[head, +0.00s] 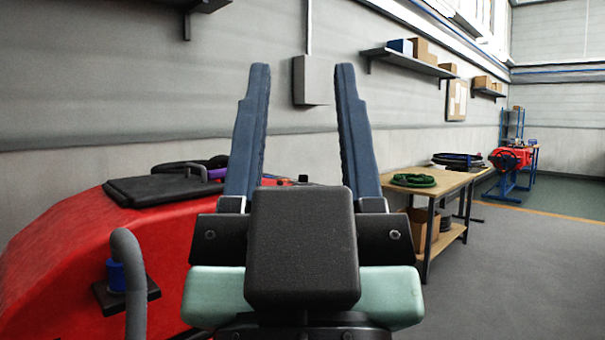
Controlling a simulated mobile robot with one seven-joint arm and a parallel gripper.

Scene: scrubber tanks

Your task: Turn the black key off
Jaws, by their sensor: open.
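My gripper (302,72) is in the middle of the head view, with its two blue fingers pointing up and spread wide apart. It is open, with nothing between the fingers. The red scrubber (60,255) fills the left side and continues behind my gripper. Small dark knobs (303,178) show at its far top edge, between the fingers and behind them. I cannot tell whether one of them is the black key. Much of that part of the scrubber is hidden by my gripper's body.
A black lid (165,188), a blue fitting (117,275) and a grey curved pipe (131,280) are on the scrubber. A wooden workbench (440,183) with a green coiled hose (413,180) stands at right. A grey box (311,80) hangs on the wall. The right floor is clear.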

